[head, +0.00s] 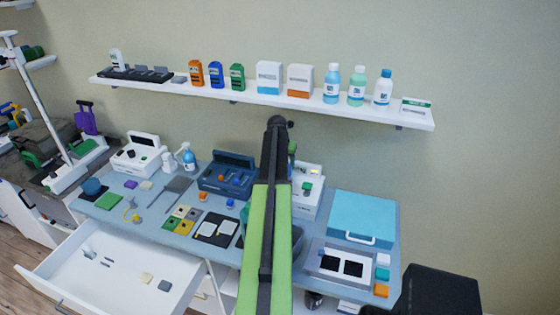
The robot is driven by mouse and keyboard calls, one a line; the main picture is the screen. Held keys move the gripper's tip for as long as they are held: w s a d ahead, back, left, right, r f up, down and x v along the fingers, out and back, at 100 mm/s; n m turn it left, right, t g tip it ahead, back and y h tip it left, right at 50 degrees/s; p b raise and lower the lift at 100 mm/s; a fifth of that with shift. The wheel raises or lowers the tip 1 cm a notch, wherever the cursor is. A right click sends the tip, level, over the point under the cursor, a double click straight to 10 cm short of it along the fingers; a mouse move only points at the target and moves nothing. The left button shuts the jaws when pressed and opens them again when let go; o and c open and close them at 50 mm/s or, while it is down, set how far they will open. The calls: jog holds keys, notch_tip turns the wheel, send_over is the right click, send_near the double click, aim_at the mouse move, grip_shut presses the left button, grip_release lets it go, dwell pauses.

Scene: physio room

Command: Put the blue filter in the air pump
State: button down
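My gripper does not show; my green and black arm reaches up the middle of the head view and hides what is behind it. No thing is clearly readable as the blue filter. A small blue piece (230,202) lies on the worktop just left of my arm, next to an orange one (203,197). I cannot tell which device is the air pump. A white device (309,185) stands partly hidden behind my arm.
The blue-grey worktop (150,222) is crowded, with coloured squares and a light-blue case (362,217) at right. An open white drawer (115,272) juts out at lower left. A wall shelf (330,107) holds bottles and boxes. A black block (438,290) stands at lower right.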

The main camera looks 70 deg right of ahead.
notch_tip(320, 180, down, 6)
jog(key=b, duration=0.6)
jog(key=shift+w+a+f+b, duration=0.1)
jog(key=shift+a+f+b, duration=0.05)
jog(key=shift+f+b, duration=0.15)
jog(key=shift+f+b, duration=0.4)
jog(key=shift+b, duration=0.05)
dwell(1.2)
dwell(0.3)
grip_release()
dwell(0.4)
jog(key=shift+r, duration=0.1)
notch_tip(320, 180, up, 7)
jog(key=p, duration=0.7)
